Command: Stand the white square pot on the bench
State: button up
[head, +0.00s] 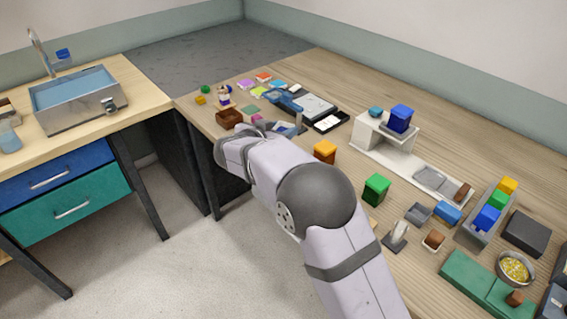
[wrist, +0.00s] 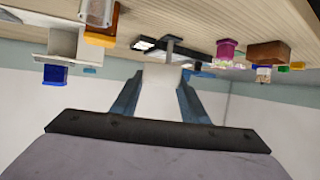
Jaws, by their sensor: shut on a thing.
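The white square pot (wrist: 160,76) is between the two blue fingers of my gripper (wrist: 158,92) in the wrist view. That view is upside down, with the bench along the top. My gripper is shut on the pot. In the head view my gripper (head: 287,128) is over the far-left part of the wooden bench (head: 345,78), between a brown box and an orange block. There my arm hides much of it, and the pot is not clear. I cannot tell whether the pot touches the bench.
The brown box (head: 230,117) is left of my gripper and the orange block (head: 324,151) is right. A black tray (head: 329,121) lies behind. A white stand (head: 385,134) holds a blue cube (head: 400,117). Bare wood shows along the back.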

jog(key=shift+f, duration=4.95)
jog(key=shift+f, duration=0.15)
jog(key=o, duration=1.1)
jog(key=shift+s+r, duration=0.1)
jog(key=shift+r, duration=0.1)
jog(key=b+v, duration=0.1)
jog(key=v, duration=1.1)
jog(key=shift+m, duration=0.3)
